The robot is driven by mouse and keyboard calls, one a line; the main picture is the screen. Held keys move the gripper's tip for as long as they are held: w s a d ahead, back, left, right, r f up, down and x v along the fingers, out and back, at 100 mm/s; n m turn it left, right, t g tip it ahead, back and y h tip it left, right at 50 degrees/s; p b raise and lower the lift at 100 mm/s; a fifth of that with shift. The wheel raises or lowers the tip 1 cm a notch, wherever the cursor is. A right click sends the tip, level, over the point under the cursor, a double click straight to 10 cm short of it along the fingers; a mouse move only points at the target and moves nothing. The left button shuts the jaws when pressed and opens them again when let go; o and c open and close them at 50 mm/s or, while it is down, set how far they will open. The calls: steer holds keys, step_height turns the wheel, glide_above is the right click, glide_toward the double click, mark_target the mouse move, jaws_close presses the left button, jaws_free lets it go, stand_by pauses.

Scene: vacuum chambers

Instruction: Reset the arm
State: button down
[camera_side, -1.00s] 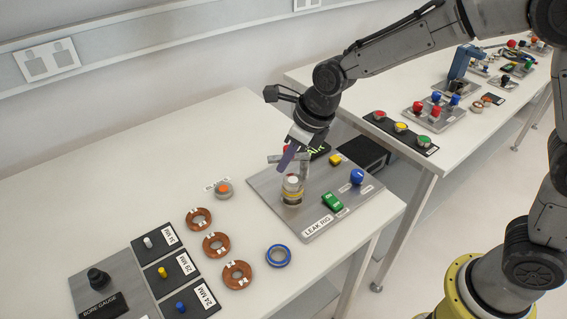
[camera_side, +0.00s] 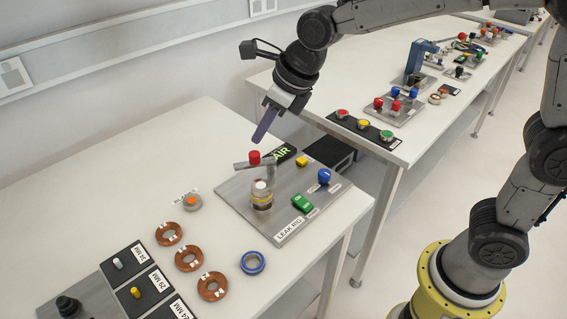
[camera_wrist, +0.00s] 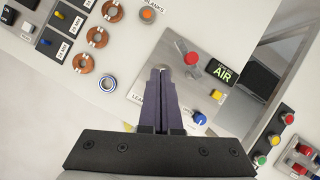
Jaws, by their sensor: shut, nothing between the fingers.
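My gripper (camera_side: 258,139) hangs above the back of the leak rig plate (camera_side: 232,192) in the side view, its purple fingers pointing down. The fingers are shut with nothing between them and are clear of the fixtures below. In the wrist view my gripper (camera_wrist: 162,72) shows as two purple fingers pressed together. The rig carries a red-topped handle (camera_side: 254,157), a white-topped cylindrical fitting (camera_side: 261,190), a yellow button (camera_side: 302,161), a green block (camera_side: 303,203) and a blue knob (camera_side: 324,176). In the wrist view the fingers hide part of the rig, including the fitting.
Copper rings (camera_side: 189,258), a blue ring (camera_side: 253,263) and an orange-centred disc (camera_side: 192,202) lie left of the rig. A second bench (camera_side: 408,146) has a button strip (camera_side: 364,129) and other fixtures. The bench's back left is bare.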

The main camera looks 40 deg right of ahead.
steer(key=s+d+r+n+t+h, duration=0.1)
steer(key=s+d+r+n, duration=0.25)
steer(key=s+d, duration=0.25)
steer(key=s+d+r+n+t, duration=0.1)
steer(key=s+d+r+n, duration=0.2)
steer(key=s+d+n, duration=0.3)
steer(key=s+d+f+n, duration=0.1)
steer(key=s+f+n, duration=0.2)
steer(key=s+n, duration=0.3)
steer(key=s+d+f+n+g+h, duration=0.1)
steer(key=s+f+n, duration=0.2)
steer(key=n, duration=1.2)
steer(key=s, duration=0.3)
steer(key=shift+s+d+f, duration=0.2)
steer(key=shift+s+d, duration=0.1)
steer(key=shift+s, duration=0.1)
